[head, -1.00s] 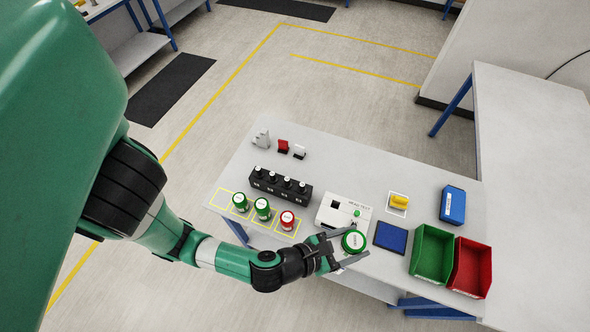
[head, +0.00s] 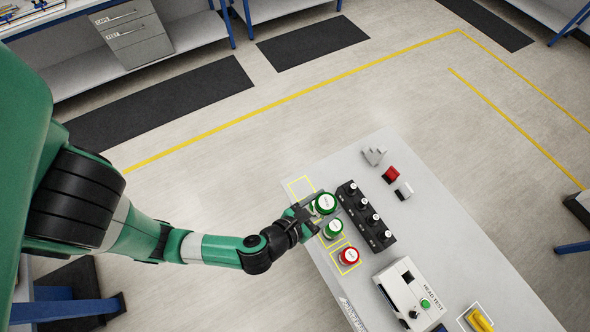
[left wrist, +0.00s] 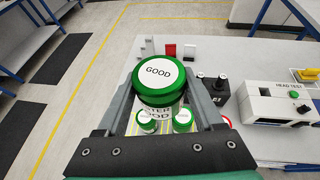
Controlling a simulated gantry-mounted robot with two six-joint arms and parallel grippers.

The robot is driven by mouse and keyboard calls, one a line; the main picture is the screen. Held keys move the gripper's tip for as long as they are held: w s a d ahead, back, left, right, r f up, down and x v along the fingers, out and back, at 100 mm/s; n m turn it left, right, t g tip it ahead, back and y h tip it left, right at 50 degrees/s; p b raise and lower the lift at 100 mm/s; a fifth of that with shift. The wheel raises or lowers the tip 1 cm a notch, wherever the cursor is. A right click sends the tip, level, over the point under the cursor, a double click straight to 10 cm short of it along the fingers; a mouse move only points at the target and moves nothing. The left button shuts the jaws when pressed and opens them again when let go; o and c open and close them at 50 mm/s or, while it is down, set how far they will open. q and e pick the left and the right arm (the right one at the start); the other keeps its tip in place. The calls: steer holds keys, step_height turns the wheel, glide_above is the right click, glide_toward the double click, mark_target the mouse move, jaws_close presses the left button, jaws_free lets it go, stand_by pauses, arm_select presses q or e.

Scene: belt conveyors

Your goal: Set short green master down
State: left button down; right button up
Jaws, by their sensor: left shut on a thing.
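My left gripper (head: 312,209) is shut on a green-lidded canister (head: 326,202) marked GOOD, above the row of yellow-outlined spots. In the left wrist view this canister (left wrist: 160,78) is upright between the fingers; its side label is partly covered. Two more green-lidded canisters, a left one (left wrist: 147,123) and a right one (left wrist: 183,120), stand below and beyond it. In the head view one green-lidded canister (head: 333,229) shows clear of the gripper, and the other is hidden. An empty yellow-outlined spot (head: 300,186) shows at the row's far end. My right gripper is not in view.
A red-lidded canister (head: 349,256) stands at the near end of the row. A black block with several knobs (head: 366,216) runs close beside the row.

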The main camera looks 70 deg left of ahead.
arm_select(q)
steer(key=s+a+f+n+g+y+b, duration=0.1)
steer(key=a+f+n+y+b, duration=0.1)
steer(key=f+b, duration=0.35)
steer(key=s+a+f+n+g+y+b, duration=0.1)
steer(key=s+a+f+b, duration=0.15)
steer(key=f, duration=0.65)
steer(key=b, duration=0.4)
glide_above(302, 188)
steer(key=f, duration=0.6)
steer(key=d+f, duration=0.1)
steer(key=f, duration=0.2)
steer(key=shift+s, duration=0.1)
steer(key=shift+a+f, duration=0.2)
steer(key=shift+a, duration=0.1)
steer(key=f, duration=0.1)
steer(key=f+b, duration=0.2)
steer(key=f, duration=0.1)
steer(key=shift+a, duration=0.25)
steer(key=shift+r, duration=0.2)
steer(key=shift+c, duration=2.3)
jaws_free()
steer(key=shift+f, duration=0.2)
steer(key=o, duration=0.4)
steer(key=shift+o, duration=0.2)
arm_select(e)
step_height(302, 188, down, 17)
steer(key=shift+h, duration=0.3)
